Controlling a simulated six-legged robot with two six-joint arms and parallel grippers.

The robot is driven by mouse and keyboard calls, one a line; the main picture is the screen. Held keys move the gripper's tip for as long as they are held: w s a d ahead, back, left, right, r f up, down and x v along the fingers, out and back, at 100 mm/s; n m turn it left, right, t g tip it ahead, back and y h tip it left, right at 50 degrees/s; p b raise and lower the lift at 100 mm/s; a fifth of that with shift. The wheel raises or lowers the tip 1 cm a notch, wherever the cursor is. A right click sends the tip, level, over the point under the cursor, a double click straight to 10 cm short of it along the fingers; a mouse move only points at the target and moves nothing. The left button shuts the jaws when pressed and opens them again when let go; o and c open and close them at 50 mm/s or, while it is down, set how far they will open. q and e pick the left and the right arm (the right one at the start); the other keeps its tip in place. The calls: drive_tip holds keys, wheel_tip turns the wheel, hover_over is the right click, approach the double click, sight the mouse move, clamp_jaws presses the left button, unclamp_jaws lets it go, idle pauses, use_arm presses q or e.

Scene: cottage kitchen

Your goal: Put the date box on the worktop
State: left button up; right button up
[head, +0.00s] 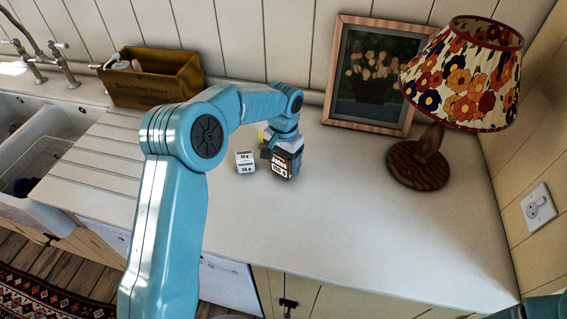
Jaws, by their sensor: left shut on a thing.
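My left arm comes in from the lower left and reaches over the white worktop (370,220). My left gripper (270,146) is shut on a dark box with a white label (288,158), which I take to be the date box; its printing is too small to read surely. The box is upright, at or just above the worktop; I cannot tell whether its base touches. The gripper's fingers are partly hidden by the arm and the box. A small teal part at the lower right edge may be my right arm; its gripper is not in view.
A small white box (245,162) stands just left of the held box. A wooden crate (152,82), a framed picture (372,75) and a flowered lamp (465,75) stand along the back. The sink (40,130) is at the left. The front right worktop is clear.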

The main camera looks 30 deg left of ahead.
use_arm(q)
drive_tip(key=shift+w+f, duration=0.1)
drive_tip(key=shift+f, duration=0.75)
drive_tip(key=shift+s, duration=0.3)
drive_tip(key=shift+w, duration=0.1)
drive_tip(key=o, duration=1.2)
drive_tip(key=shift+w+f, duration=0.1)
drive_tip(key=shift+f, duration=0.05)
drive_tip(key=shift+c, duration=0.2)
